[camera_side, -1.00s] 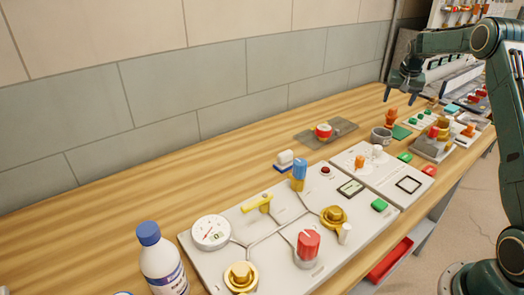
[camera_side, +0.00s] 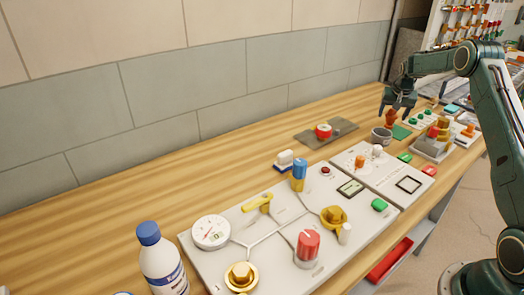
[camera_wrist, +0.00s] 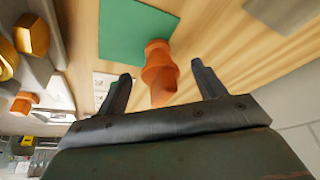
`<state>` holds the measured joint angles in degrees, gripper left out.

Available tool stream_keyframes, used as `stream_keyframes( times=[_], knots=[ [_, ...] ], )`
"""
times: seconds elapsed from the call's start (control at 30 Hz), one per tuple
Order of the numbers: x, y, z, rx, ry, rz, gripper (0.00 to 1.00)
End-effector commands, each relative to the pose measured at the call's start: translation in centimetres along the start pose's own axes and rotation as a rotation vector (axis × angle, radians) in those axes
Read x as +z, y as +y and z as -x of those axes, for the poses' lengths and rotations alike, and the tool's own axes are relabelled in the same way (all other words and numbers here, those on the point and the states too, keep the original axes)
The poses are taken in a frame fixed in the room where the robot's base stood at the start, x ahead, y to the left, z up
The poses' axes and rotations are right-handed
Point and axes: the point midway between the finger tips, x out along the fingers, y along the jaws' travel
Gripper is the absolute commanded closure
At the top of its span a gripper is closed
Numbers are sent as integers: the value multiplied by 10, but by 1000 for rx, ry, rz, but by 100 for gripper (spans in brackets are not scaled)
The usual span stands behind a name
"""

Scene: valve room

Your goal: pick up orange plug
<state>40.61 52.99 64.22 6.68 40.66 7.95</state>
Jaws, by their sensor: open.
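The orange plug (camera_side: 391,119) stands near the green mat (camera_side: 402,131) towards the far end of the wooden bench. In the wrist view the orange plug (camera_wrist: 160,75) has a narrower top and a wider collar. It lies between the two dark fingers of my gripper (camera_wrist: 161,70), with a gap visible on each side. In the side view my gripper (camera_side: 394,113) points down over the plug, its fingers spread around the plug's upper part. The fingers partly hide the plug there. The green mat (camera_wrist: 130,28) also shows in the wrist view.
A white panel (camera_side: 340,160) with knobs is in front, and a grey block with yellow and red parts (camera_side: 433,143) is to the right. Bare bench (camera_side: 230,170) lies along the wall.

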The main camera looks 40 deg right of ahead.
Motion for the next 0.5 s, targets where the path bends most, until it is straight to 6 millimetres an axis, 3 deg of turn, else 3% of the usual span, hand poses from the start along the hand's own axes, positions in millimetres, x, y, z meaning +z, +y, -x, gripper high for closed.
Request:
stream_keyframes(
  times=[0.2,0.5],
  knots=[
    [0,0,-21,0,-1,0,31],
    [0,0,-24,-1,1,0,31]
  ],
)
